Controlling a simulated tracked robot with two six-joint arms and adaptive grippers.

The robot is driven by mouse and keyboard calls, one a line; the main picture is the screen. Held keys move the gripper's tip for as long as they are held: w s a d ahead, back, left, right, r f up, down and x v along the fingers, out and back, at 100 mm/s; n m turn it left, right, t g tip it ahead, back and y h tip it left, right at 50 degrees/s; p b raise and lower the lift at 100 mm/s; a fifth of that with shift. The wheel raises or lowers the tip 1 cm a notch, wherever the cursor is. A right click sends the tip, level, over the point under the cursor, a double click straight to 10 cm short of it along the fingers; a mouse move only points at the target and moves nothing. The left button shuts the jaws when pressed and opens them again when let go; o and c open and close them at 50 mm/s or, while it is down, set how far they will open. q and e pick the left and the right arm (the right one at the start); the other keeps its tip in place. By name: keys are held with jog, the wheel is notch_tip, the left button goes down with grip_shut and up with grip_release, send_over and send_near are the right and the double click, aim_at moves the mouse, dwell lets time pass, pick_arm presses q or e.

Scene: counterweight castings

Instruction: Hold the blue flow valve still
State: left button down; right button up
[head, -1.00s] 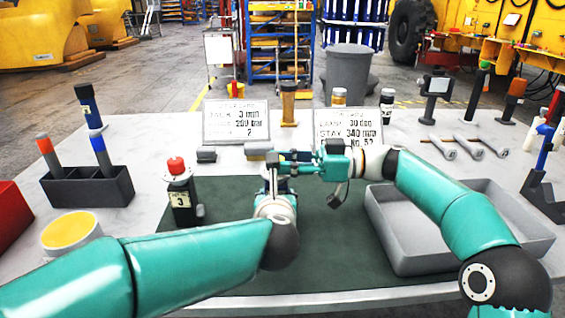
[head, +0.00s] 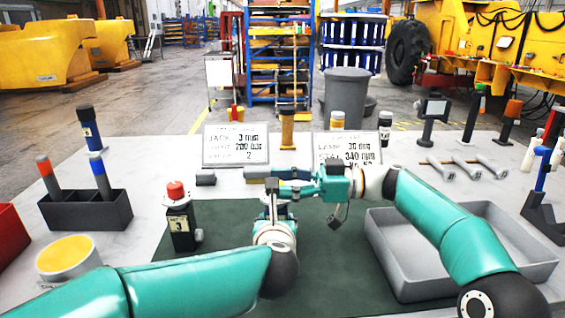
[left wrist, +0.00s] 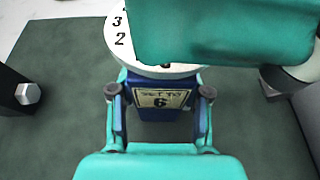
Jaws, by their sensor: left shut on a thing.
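The blue flow valve (left wrist: 178,116) stands upright on the green mat in the left wrist view. It has a label reading "SET TO 6" and a white numbered dial (left wrist: 118,40) on top, where 3 and 2 can be read. My left gripper (left wrist: 160,112) is shut on the valve's body, one finger at each side. In the head view my left gripper (head: 277,208) hides most of the valve. My right gripper (head: 290,188) reaches in from the right above it. Its teal body (left wrist: 220,30) covers much of the dial, and its fingertips are hidden there.
A black block with a red knob (head: 176,190) stands left of my left gripper. A grey tray (head: 400,285) lies to the right. Two sign boards (head: 236,145) stand behind. A black holder with two handles (head: 87,212) is at the left.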

aim_at(283, 183)
pick_arm(q)
jog(key=shift+r, duration=0.1)
pick_arm(e)
notch_tip(283, 183, up, 9)
jog(key=shift+r, duration=0.1)
dwell(0.3)
dwell(0.3)
pick_arm(q)
jog(key=shift+c, duration=2.2)
grip_release()
